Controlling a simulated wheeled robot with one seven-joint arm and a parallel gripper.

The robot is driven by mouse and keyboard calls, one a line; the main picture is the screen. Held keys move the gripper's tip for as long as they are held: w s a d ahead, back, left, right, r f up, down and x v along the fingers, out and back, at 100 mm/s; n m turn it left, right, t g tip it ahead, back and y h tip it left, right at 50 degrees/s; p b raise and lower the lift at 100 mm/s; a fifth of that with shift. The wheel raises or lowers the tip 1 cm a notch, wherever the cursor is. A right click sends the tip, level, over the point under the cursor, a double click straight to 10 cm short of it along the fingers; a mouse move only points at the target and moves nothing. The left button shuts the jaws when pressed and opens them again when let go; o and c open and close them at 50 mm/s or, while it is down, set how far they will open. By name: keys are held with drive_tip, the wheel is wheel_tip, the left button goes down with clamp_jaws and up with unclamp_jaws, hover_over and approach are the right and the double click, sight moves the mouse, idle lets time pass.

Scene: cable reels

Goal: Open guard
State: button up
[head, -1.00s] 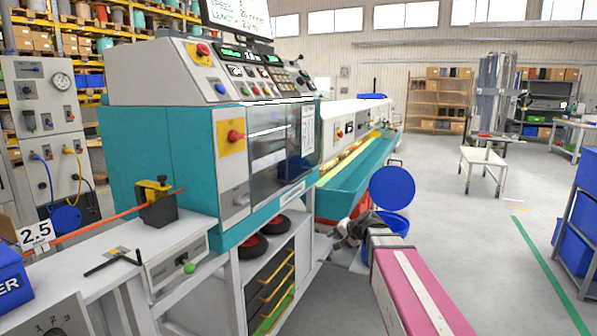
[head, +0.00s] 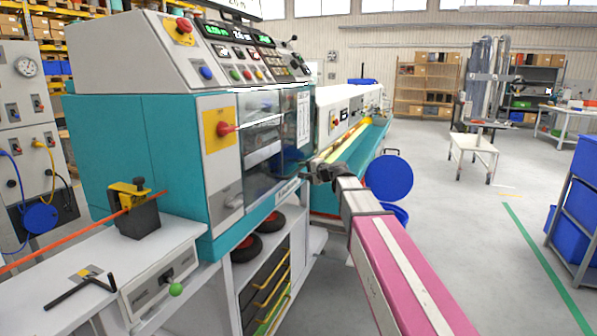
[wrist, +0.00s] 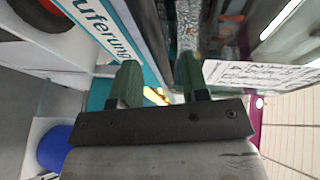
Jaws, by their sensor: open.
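The guard (head: 268,135) is a see-through, dark-tinted panel on the front of the teal and white machine (head: 145,140). It looks closed, flat over the opening. A white printed sheet (head: 304,118) is at its right end; a printed sheet also shows in the wrist view (wrist: 262,76). My gripper (head: 318,173) is just right of the guard's lower right corner. In the wrist view my green fingers (wrist: 157,82) are apart, close to the machine front. A dark bar (wrist: 146,35) runs up between them; I cannot tell whether it is the guard's handle or whether they touch it.
A red rotary switch (head: 227,129) is left of the guard. A long conveyor trough (head: 350,165) extends behind. The floor to the right is open up to a rack of blue bins (head: 577,195).

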sight(300, 169)
drive_tip(key=shift+x, duration=1.75)
clamp_jaws()
wheel_tip(300, 169, up, 37)
drive_tip(key=shift+r, duration=0.15)
